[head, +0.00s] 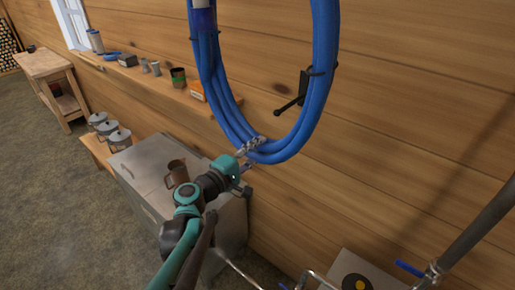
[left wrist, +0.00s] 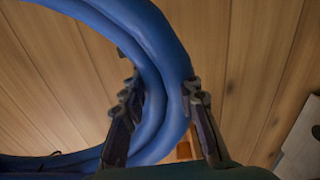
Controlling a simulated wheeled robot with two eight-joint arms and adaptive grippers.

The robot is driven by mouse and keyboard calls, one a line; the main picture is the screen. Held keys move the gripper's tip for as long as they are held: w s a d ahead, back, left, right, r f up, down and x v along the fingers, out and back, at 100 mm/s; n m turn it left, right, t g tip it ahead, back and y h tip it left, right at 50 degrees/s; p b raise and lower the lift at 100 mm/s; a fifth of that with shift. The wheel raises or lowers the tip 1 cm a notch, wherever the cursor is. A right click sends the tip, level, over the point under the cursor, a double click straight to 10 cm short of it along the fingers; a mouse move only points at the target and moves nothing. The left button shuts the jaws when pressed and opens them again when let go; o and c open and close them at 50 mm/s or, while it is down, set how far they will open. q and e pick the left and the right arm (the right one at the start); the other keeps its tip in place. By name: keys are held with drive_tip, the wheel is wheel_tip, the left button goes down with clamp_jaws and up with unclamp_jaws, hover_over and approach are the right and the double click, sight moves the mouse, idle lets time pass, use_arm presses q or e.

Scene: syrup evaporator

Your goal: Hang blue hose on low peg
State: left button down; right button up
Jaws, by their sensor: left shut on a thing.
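A large coil of blue hose (head: 318,95) hangs in front of the wooden wall in the head view, bound with dark ties. Its top is out of view. My left gripper (head: 248,156) is shut on the bottom of the coil. In the left wrist view, the hose strands (left wrist: 168,95) pass between the two fingers of the left gripper (left wrist: 166,98). A black peg (head: 291,105) sticks out from the wall and appears inside the loop's opening. I cannot tell whether the coil is around the peg or in front of it. My right gripper is not in view.
A wall shelf (head: 150,86) with cans is at left. Metal pipework with a blue-handled valve (head: 410,269) is at lower right. The wall right of the coil is bare.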

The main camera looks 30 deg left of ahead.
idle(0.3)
use_arm(q)
wheel_tip(320, 180, down, 30)
drive_tip(key=b, duration=2.2)
drive_tip(key=shift+s, duration=0.35)
